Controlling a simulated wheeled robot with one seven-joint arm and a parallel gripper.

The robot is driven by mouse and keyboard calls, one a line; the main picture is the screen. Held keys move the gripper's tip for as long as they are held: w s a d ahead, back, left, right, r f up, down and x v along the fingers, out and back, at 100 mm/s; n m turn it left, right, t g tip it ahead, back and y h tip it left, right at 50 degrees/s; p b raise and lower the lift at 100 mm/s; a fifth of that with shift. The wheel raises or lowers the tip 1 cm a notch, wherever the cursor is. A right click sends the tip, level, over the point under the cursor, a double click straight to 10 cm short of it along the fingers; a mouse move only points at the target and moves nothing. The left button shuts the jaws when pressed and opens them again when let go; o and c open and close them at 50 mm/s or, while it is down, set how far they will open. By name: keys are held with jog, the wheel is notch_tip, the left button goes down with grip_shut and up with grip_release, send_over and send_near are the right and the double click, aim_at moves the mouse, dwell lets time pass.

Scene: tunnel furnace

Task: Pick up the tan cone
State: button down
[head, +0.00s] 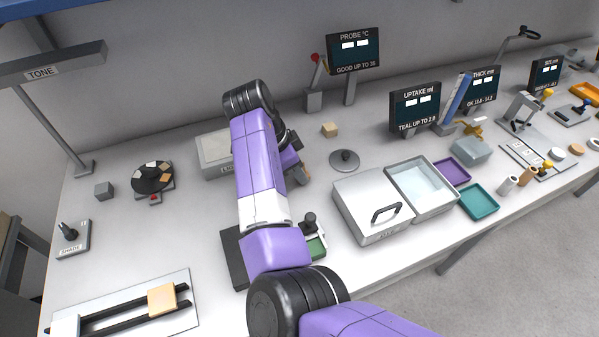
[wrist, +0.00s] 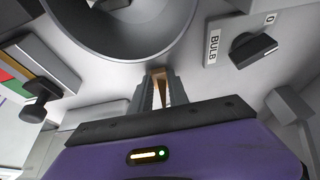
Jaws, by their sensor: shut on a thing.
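My gripper (wrist: 161,78) is shut on a small tan thing in the wrist view, taken to be the tan cone (wrist: 158,86). Only a narrow strip of it shows between the two grey fingers, so its full shape is hidden. In the head view my gripper (head: 298,174) is at the right of my purple forearm. A small brownish-tan piece (head: 305,173) shows at its fingers. I cannot tell there whether it touches the bench.
A grey round dish-like part (wrist: 120,30) and a dark knob (wrist: 252,48) by a BULB label are close in the wrist view. A grey lidded box (head: 372,205) and a round stand (head: 344,160) are right of my gripper. A tan block (head: 330,130) lies behind.

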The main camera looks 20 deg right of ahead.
notch_tip(320, 180, up, 20)
jog(key=shift+f, duration=0.15)
dwell(0.7)
